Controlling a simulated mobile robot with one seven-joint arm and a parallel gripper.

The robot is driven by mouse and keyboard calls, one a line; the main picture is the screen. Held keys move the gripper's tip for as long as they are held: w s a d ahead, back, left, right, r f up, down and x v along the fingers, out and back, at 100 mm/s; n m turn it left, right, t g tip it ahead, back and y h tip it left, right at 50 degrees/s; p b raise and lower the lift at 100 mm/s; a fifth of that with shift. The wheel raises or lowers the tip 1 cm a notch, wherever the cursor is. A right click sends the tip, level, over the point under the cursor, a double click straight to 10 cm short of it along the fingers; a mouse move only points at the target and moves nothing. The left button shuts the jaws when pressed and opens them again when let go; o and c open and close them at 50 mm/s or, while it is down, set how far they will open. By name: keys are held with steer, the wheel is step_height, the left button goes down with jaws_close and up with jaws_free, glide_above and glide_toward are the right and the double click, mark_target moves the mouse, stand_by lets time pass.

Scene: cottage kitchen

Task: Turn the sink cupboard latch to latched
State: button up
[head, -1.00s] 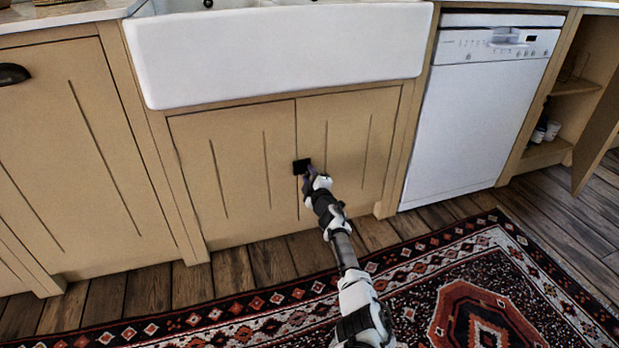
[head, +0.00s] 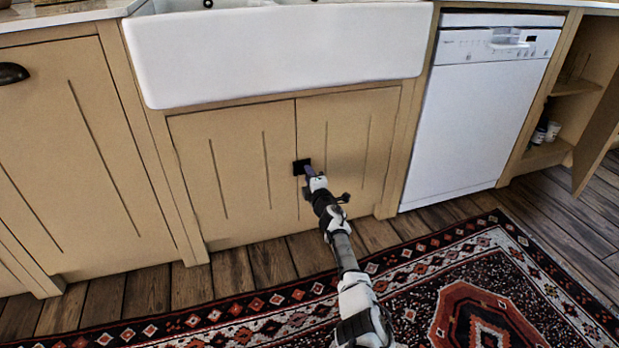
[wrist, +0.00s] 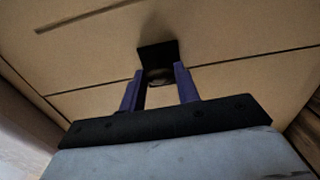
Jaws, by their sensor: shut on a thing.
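The sink cupboard's two tan doors, left (head: 235,175) and right (head: 352,135), are closed under the white sink. The dark latch (head: 299,167) sits on the seam between them; its square black plate also shows in the wrist view (wrist: 157,50). My gripper (head: 308,170) reaches the latch from below right. In the wrist view my gripper (wrist: 159,74) has its purple fingers on either side of the latch's dark turning part, shut on it. The fingers and shadow partly hide that part, so its exact angle is hard to tell.
A white sink (head: 280,55) overhangs the doors. A white dishwasher (head: 478,110) stands to the right, and beyond it an open cupboard door (head: 600,130). A patterned rug (head: 410,290) covers the wood floor in front.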

steer(key=o, duration=1)
steer(key=shift+s, duration=0.15)
